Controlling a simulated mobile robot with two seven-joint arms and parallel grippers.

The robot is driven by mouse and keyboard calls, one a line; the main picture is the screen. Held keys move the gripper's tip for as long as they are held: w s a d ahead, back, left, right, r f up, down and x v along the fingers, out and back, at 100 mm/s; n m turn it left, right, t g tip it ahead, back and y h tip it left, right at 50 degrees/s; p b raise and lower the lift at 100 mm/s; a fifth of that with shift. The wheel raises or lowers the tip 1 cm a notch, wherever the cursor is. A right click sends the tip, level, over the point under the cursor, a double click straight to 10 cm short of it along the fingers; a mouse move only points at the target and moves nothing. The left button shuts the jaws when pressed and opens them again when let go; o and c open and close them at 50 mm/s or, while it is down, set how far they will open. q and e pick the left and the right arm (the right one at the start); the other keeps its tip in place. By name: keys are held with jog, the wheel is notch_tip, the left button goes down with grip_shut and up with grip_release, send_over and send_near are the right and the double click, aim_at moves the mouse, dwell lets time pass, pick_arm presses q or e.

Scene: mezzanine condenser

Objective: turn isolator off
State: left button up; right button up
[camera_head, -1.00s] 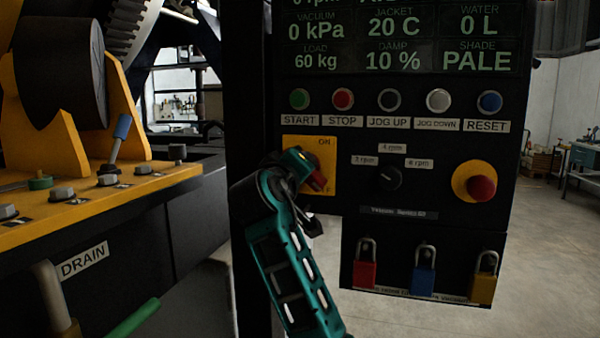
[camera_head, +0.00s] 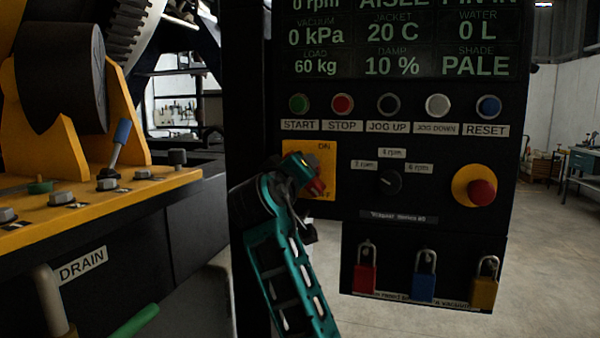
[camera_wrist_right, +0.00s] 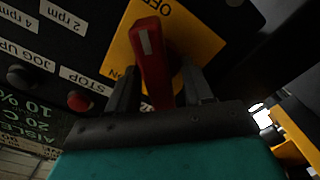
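The isolator is a yellow plate (camera_head: 325,155) on the dark control panel, marked ON at the top and OFF at the bottom, with a red rotary handle (camera_head: 317,188). In the head view the handle slants to the lower right, partly covered by my right gripper (camera_head: 309,179). The right wrist view shows the plate (camera_wrist_right: 192,45) upside down and the red handle (camera_wrist_right: 151,55) with a white mark. My left gripper is out of view.
Above the isolator are the START (camera_head: 299,104) and STOP (camera_head: 342,104) buttons. A speed knob (camera_head: 388,181) and a red emergency button (camera_head: 482,191) are to the right. Several padlocks, including a red one (camera_head: 364,279), hang below. Yellow machinery (camera_head: 100,195) stands left.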

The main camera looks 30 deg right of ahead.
jog(key=b+v, duration=0.1)
jog(key=v, duration=1.1)
jog(key=shift+s+a, duration=0.25)
jog(key=shift+a, duration=0.05)
